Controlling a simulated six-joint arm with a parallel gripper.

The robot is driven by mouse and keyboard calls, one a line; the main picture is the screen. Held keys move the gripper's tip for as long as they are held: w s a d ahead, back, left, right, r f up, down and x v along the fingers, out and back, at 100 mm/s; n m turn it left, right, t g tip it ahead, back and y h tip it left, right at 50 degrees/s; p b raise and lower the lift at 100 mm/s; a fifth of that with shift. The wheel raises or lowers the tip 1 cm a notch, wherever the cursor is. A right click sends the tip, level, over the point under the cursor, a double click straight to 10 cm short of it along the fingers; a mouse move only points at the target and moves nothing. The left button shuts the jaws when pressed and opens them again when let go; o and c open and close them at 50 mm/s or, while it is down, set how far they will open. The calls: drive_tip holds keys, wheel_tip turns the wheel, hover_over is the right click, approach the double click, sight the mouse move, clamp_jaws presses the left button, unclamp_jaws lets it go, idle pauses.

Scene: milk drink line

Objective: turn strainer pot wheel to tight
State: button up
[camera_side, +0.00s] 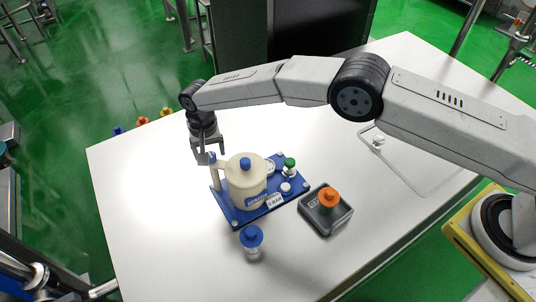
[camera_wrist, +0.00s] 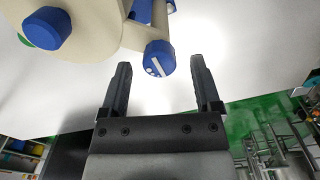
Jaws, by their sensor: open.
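The strainer pot (camera_side: 246,185) is cream, with a blue knob (camera_side: 245,164) on its lid. It stands on a blue base plate (camera_side: 236,219). In the wrist view the pot body (camera_wrist: 95,22) fills the upper left, with its lid knob (camera_wrist: 47,28). A blue wheel (camera_wrist: 158,60) with a white line and small white dots sits at the end of the pot's cream arm. My gripper (camera_side: 206,158) is at the pot's handle side. In the wrist view its two fingers (camera_wrist: 161,66) are open, with the wheel between and just beyond their tips. I cannot tell any contact.
A blue-capped bottle (camera_side: 251,239) stands in front. The left table area is clear.

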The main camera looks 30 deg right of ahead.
sight(213, 152)
drive_tip(key=shift+r, duration=3.55)
drive_tip(key=shift+w+d+r, duration=0.1)
drive_tip(key=shift+d+r, duration=0.15)
drive_tip(key=shift+d, duration=0.3)
drive_tip(key=s+d+r+n+t, duration=0.1)
drive_tip(key=s+d+r, duration=0.25)
drive_tip(key=d, duration=0.65)
drive_tip(key=s+d+r+n, duration=0.1)
drive_tip(key=s+d+r, duration=0.25)
drive_tip(key=d, duration=0.55)
drive_tip(key=s+d, duration=0.6)
drive_tip(key=s, duration=0.3)
drive_tip(key=s+d+n+t, duration=0.1)
drive_tip(key=s+d, duration=0.5)
drive_tip(key=s, duration=0.4)
drive_tip(key=shift+d+t, duration=0.3)
